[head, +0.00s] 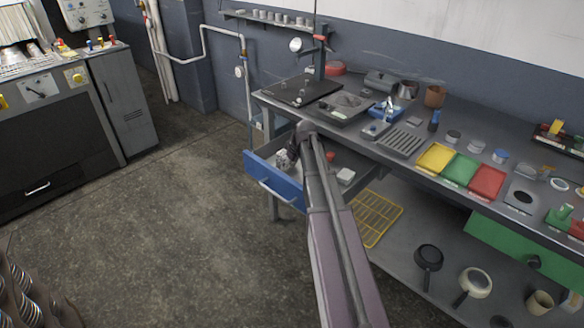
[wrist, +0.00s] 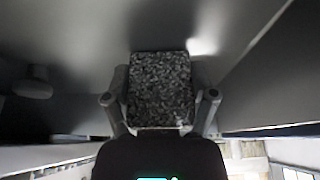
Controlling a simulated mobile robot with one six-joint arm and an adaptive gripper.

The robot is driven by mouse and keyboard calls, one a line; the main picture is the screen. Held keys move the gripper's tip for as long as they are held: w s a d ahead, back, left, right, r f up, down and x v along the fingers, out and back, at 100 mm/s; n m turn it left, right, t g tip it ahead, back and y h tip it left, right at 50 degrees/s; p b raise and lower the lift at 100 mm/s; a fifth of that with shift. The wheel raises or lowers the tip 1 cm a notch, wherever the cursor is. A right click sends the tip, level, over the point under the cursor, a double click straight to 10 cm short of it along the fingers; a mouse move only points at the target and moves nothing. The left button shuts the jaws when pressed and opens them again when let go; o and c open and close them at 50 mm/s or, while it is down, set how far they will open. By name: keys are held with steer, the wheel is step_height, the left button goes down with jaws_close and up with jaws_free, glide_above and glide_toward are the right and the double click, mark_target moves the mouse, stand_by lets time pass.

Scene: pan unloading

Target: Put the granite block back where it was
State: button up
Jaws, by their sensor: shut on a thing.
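The granite block (wrist: 160,88) is dark and speckled, and fills the middle of the wrist view. My gripper (wrist: 160,98) is shut on it, with one finger on each side. My arm hides part of the drawer. I cannot tell whether the block touches the drawer floor.
A white block (head: 346,176) and a small red thing (head: 330,157) are right of my arm by the drawer. Pans (head: 428,257) stand on the lower shelf.

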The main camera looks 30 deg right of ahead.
steer(key=shift+f, duration=0.15)
steer(key=o, duration=1.2)
steer(key=p+v, duration=0.2)
steer(key=v, duration=0.1)
steer(key=shift+p, duration=0.35)
steer(key=p+v, duration=0.8)
steer(key=v, duration=0.1)
stand_by(0.5)
steer(key=shift+a, duration=0.1)
